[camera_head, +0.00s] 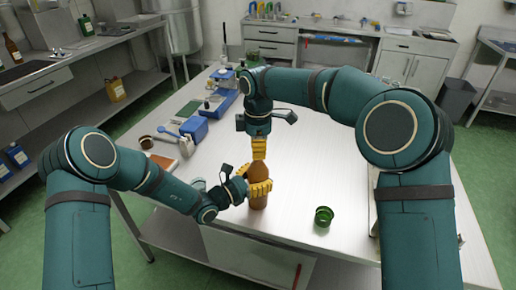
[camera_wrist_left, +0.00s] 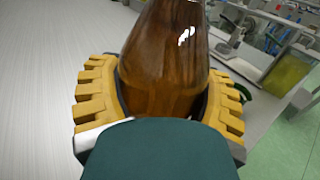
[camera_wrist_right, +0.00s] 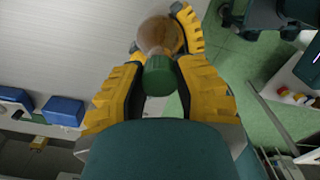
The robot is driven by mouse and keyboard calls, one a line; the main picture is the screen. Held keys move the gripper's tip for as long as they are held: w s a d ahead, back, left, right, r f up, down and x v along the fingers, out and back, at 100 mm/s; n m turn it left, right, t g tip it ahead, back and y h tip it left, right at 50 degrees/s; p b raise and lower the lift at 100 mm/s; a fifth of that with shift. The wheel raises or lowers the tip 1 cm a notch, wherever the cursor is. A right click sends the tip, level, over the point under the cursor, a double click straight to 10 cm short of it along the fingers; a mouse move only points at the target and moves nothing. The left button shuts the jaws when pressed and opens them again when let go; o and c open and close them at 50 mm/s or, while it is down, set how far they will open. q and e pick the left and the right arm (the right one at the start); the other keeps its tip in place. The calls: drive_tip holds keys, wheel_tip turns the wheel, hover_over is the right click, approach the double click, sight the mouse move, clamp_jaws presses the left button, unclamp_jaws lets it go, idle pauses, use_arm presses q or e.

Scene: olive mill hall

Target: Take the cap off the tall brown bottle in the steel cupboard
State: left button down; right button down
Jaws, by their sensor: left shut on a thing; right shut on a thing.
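The tall brown bottle (camera_head: 258,172) is upright over the front part of the steel table, not in a cupboard. My left gripper (camera_head: 259,188) is shut around its body, with a yellow finger on each side; the bottle fills the left wrist view (camera_wrist_left: 165,60). My right gripper (camera_head: 259,155) points straight down over the bottle's top. In the right wrist view its fingers are shut on a green cap (camera_wrist_right: 159,76), in line with the bottle (camera_wrist_right: 155,36). The fingers hide the neck in the head view, so I cannot tell whether the cap still sits on it.
An open green container (camera_head: 323,215) stands on the table (camera_head: 300,180), right of the bottle. A blue box (camera_head: 195,128), a blue tray (camera_head: 215,104) and small items lie at the left and back. Another brown bottle (camera_head: 13,50) stands on the left bench. The table's middle right is clear.

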drive_tip(key=shift+r, duration=0.15)
drive_tip(key=shift+r, duration=0.85)
drive_tip(key=shift+r, duration=2.05)
use_arm(q)
unclamp_jaws()
